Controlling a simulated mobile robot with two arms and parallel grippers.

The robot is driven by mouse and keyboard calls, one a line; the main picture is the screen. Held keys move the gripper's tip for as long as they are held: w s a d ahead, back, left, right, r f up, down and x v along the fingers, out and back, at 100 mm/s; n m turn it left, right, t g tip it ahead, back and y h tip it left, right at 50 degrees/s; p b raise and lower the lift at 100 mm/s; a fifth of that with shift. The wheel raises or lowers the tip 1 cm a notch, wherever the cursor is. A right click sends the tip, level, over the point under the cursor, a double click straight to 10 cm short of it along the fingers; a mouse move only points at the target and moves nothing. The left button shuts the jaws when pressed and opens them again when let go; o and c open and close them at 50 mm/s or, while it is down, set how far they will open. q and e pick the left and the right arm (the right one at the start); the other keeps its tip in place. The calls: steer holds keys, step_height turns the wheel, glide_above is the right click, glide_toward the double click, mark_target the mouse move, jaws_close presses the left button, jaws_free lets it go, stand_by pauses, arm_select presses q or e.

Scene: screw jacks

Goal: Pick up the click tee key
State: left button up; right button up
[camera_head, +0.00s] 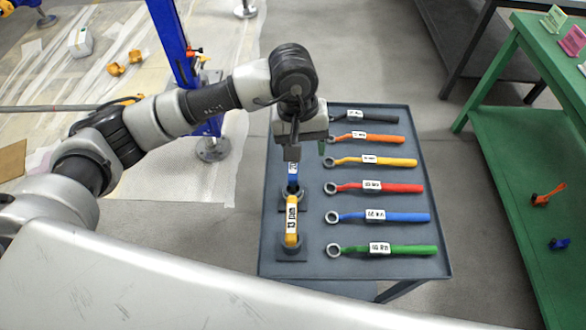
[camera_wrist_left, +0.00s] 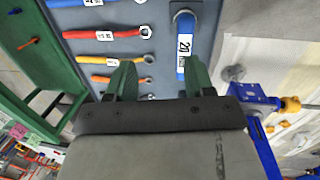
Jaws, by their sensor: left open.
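I cannot tell which is the click tee key. My left gripper (camera_head: 308,151) is open and empty above the table's left part, just behind the blue tool, and partly covers what lies under it. In the left wrist view its green fingers (camera_wrist_left: 160,66) are apart, with a blue tool labelled 20 (camera_wrist_left: 181,67) beyond the right finger. My right gripper is not in view.
Ring-ended wrenches lie in a row on the grey table (camera_head: 435,263): green (camera_head: 405,250), blue (camera_head: 408,217), red (camera_head: 405,188), yellow (camera_head: 398,162), orange (camera_head: 392,138) and black (camera_head: 385,118). A green bench (camera_head: 490,103) stands at the right. A blue jack post (camera_head: 172,42) stands behind left.

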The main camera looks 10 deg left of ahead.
mark_target(293, 166)
arm_select(q)
steer(key=a+y, duration=0.1)
steer(key=w+a, duration=0.1)
steer(key=shift+w+a+t+y, duration=0.15)
steer(key=shift+a+t+y, duration=0.15)
steer(key=shift+a+y, duration=0.1)
step_height(293, 166, down, 5)
steer(key=shift+r+p, duration=0.2)
steer(key=shift+p, duration=0.3)
steer(key=f, duration=0.1)
steer(key=f+p, duration=0.1)
steer(key=f, duration=0.1)
steer(key=f+p, duration=0.1)
steer(key=shift+s+d+f, duration=0.2)
steer(key=shift+s+f, duration=0.05)
steer(key=shift+f, duration=0.6)
jaws_close()
